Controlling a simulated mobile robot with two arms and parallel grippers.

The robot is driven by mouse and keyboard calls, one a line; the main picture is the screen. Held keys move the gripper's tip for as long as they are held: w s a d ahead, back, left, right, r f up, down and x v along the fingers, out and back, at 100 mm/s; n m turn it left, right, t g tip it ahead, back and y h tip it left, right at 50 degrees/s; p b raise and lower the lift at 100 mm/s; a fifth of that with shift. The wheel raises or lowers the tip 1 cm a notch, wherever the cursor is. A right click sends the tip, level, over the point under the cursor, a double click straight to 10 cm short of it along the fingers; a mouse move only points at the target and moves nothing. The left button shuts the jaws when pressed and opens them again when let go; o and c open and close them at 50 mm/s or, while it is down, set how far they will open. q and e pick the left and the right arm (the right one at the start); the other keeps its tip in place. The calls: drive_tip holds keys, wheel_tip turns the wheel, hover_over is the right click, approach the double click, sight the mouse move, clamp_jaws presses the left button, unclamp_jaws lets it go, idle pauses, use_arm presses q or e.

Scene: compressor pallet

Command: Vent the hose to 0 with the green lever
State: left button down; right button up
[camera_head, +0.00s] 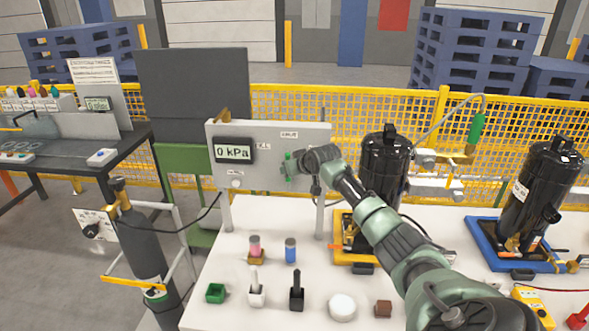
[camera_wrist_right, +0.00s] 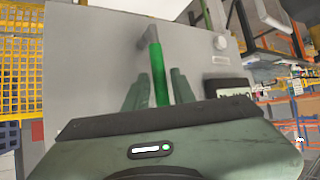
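The panel (camera_head: 268,140) stands upright at the back of the white table, and its display (camera_head: 233,150) reads 0 kPa. The green lever (camera_head: 288,168) is on the panel's right part, partly hidden by my right gripper (camera_head: 300,164). In the right wrist view the green lever (camera_wrist_right: 159,75) lies between the two fingers of my right gripper (camera_wrist_right: 159,88). The fingers are apart, with a visible gap on each side of the lever. A thin hose (camera_head: 450,112) with a green end piece (camera_head: 477,127) rises at the right compressor side. My left gripper is not in view.
Black compressors stand in a yellow tray (camera_head: 352,258) and a blue tray (camera_head: 480,253). A green block (camera_head: 215,293), a white disc (camera_head: 342,307) and other small parts lie along the table front. A gas cylinder (camera_head: 143,245) stands left of the table.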

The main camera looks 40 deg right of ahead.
drive_tip(key=shift+b+v, duration=0.65)
drive_tip(key=shift+v, duration=2.3)
drive_tip(key=shift+f, duration=0.1)
